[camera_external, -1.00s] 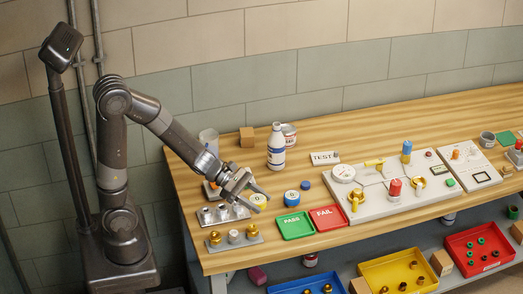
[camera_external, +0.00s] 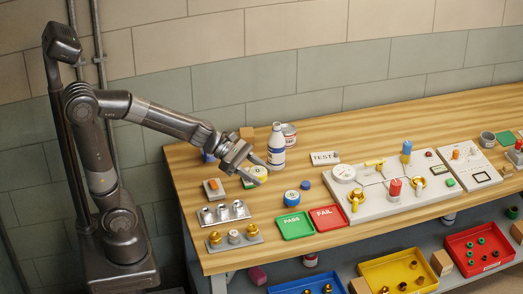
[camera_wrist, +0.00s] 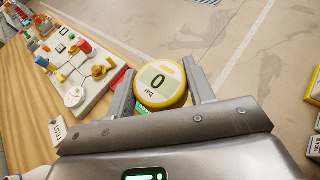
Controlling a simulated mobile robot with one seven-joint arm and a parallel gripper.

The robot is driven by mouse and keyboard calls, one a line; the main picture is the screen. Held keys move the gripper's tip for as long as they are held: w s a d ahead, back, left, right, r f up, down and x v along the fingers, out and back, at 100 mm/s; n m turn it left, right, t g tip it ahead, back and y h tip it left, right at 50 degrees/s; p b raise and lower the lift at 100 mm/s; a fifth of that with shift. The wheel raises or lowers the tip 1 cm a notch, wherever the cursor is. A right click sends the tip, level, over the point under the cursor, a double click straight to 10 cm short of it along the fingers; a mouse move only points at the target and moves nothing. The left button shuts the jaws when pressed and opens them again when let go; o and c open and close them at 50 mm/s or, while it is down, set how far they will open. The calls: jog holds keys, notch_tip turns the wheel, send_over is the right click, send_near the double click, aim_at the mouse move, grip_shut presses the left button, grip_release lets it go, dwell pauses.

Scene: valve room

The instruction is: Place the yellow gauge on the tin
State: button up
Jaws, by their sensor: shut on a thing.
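The yellow gauge (camera_external: 259,173) is a round disc with a pale face. My gripper (camera_external: 257,170) is shut on it and holds it above the left part of the bench. In the wrist view the gauge (camera_wrist: 162,88) sits between my two fingers, its display and "bar" label facing the camera. I cannot make out the tin in the wrist view.
The bottle stands between my gripper and the tin. A wooden block (camera_external: 246,132) is left of the tin. A "TEST" sign (camera_external: 324,158), a blue gauge (camera_external: 291,197), green PASS tray (camera_external: 295,225) and red FAIL tray (camera_external: 327,218) lie to the right and front.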

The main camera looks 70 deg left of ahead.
jog(key=w+a+r+n+t+y, duration=0.1)
jog(key=w+a+n+y, duration=0.1)
jog(key=w+a, duration=0.75)
jog(key=n+t+y, duration=0.3)
jog(key=n+y, duration=0.4)
send_over(287, 129)
notch_tip(287, 129, down, 12)
jog(key=shift+f, duration=0.2)
jog(key=shift+s+f, duration=0.1)
jog(key=shift+f, duration=1.9)
jog(key=shift+f, duration=0.2)
jog(key=o, duration=1.1)
